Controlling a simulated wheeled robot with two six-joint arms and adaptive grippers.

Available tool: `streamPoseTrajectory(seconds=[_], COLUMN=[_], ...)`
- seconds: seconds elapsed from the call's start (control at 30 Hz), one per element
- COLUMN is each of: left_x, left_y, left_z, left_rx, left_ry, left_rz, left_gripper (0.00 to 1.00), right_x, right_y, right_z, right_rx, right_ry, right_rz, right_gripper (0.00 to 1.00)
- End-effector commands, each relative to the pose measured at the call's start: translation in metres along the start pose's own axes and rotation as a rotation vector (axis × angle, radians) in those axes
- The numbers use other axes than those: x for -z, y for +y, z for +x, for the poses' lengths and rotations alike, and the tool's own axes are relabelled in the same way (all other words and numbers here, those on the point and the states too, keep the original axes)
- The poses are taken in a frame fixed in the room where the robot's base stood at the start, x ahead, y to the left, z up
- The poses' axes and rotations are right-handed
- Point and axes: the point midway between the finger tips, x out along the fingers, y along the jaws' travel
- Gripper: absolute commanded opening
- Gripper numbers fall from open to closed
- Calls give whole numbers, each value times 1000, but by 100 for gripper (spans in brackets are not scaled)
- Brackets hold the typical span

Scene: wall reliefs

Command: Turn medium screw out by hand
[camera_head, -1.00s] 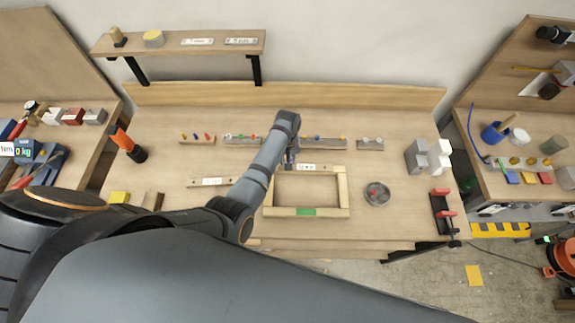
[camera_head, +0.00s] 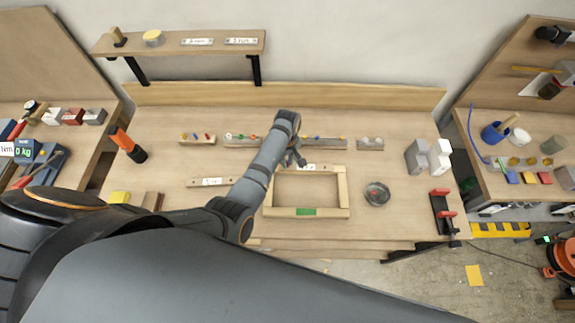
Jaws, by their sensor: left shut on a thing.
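My left arm reaches from the lower left over the workbench. Its gripper (camera_head: 299,160) points down at the back bar of the wooden frame (camera_head: 343,190), beside a white label strip (camera_head: 310,167). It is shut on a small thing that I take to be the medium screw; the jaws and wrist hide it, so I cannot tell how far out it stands. A wooden rail (camera_head: 240,141) with small coloured pieces runs behind the gripper, partly covered by my arm. My right gripper is not in view.
A round dish (camera_head: 377,194) stands right of the frame. Grey and white blocks (camera_head: 418,156) and a red-handled clamp (camera_head: 442,212) are farther right. An orange and black tool (camera_head: 128,145) lies at left. The bench between dish and blocks is clear.

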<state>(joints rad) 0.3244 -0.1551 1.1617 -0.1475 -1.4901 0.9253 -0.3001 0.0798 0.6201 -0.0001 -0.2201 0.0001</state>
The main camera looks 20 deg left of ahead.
Motion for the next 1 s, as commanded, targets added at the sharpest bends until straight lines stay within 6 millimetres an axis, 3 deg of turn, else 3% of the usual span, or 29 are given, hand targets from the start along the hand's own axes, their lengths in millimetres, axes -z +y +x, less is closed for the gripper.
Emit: streamPoseTrajectory(seconds=[0.57, 1.0], left_x=[0, 0], left_y=[0, 0], left_z=[-4, -19], left_rx=[0, 0], left_ry=[0, 0], left_rz=[1, 2], left_gripper=[0, 0], right_x=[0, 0], right_y=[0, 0], right_z=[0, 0], right_rx=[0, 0], right_ry=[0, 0], right_rz=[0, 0], right_gripper=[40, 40])
